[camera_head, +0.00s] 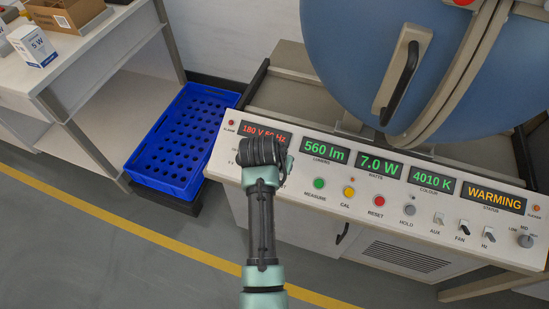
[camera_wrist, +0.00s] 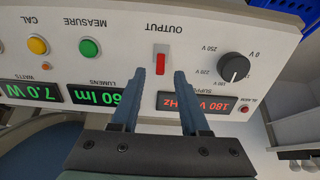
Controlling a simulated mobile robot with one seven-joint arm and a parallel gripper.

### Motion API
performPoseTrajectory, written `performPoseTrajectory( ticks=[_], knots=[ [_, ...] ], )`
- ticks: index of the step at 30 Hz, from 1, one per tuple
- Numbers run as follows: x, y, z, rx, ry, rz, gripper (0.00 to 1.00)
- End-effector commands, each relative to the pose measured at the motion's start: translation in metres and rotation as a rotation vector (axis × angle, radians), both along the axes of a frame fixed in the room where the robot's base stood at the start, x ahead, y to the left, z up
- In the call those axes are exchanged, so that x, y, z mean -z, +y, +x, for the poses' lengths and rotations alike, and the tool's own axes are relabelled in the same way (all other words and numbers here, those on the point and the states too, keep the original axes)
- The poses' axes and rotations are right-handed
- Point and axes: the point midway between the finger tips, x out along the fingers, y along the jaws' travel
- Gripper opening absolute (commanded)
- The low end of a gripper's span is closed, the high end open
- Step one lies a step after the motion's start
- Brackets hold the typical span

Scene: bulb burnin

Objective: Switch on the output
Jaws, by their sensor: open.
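The output switch (camera_wrist: 160,62) is a small red rocker in a pale surround under the OUTPUT label, in the wrist view, which shows the panel upside down. My gripper (camera_wrist: 157,76) is open and empty, with its two fingers on either side of the switch in the picture. I cannot tell whether the fingertips touch the panel. In the head view my arm's end (camera_head: 262,152) covers the switch. The red supply display (camera_head: 265,134) reads 180 V 50 Hz. The switch's on or off position is not clear.
A black voltage knob (camera_wrist: 234,67) sits beside the switch, with a green MEASURE button (camera_wrist: 90,48) on the other side. Green displays read 560 lm (camera_head: 325,151), 7.0 W and 4010 K; the status display (camera_head: 491,197) reads WARMING. A blue crate (camera_head: 181,138) stands left.

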Motion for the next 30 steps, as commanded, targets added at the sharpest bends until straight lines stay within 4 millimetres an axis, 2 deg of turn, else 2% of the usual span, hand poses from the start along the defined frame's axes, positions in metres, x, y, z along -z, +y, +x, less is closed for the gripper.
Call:
performPoseTrajectory(
  ticks=[1, 9, 15, 21, 30],
  knots=[
    [-0.011, 0.002, -0.005, -0.002, -0.002, 0.001, 0.45],
    [-0.059, 0.010, -0.030, -0.003, -0.002, 0.000, 0.45],
    [-0.084, 0.015, -0.044, -0.002, -0.001, 0.000, 0.45],
    [-0.092, 0.017, -0.050, -0.002, 0.002, 0.000, 0.45],
    [-0.092, 0.016, -0.050, -0.001, 0.002, 0.000, 0.45]
  ],
)
